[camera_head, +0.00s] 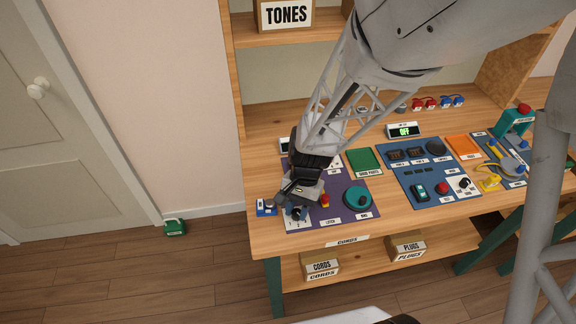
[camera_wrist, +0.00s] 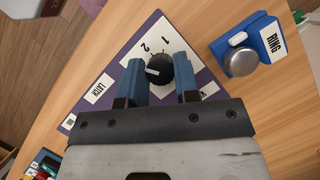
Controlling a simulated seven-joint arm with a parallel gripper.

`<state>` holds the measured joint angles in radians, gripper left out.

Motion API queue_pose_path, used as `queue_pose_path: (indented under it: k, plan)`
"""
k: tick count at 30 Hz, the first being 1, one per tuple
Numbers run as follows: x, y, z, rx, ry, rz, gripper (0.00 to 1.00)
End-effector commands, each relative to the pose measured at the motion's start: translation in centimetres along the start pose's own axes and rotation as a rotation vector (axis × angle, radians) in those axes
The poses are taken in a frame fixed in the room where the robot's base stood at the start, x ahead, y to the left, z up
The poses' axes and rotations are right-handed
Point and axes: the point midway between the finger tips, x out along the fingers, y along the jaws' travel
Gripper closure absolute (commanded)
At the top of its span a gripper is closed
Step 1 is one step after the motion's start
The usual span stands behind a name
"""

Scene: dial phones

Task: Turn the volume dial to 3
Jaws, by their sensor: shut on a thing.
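The volume dial (camera_wrist: 161,67) is a black round knob on a white plate (camera_wrist: 165,29) printed with 1 and 2. Its white pointer mark faces left in the wrist view, past the 2 and toward the left finger. No 3 shows; that side of the plate is covered by the finger. My gripper (camera_wrist: 159,76) has its two blue fingers on either side of the knob, shut on it. In the head view my gripper (camera_head: 295,201) is over the front left corner of the purple panel (camera_head: 342,221) and mostly hides the dial.
A blue RING base with a silver button (camera_wrist: 241,62) stands beside the panel. The LATCH label (camera_wrist: 99,89) is on the panel's other side. A teal crank disc (camera_head: 357,198) and small red-yellow part (camera_head: 324,200) are nearby. A blue panel (camera_head: 424,204) lies farther right.

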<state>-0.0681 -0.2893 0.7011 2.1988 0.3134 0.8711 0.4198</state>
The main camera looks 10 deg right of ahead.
Motion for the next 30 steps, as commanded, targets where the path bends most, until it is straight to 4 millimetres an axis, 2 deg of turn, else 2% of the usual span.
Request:
queue_pose_path:
  k: [12,30]
  plan:
    - [-0.02,-0.15,0.03,-0.264,0.000,0.109,0.95]
    - [-0.04,-0.14,0.01,-0.320,0.001,0.132,0.95]
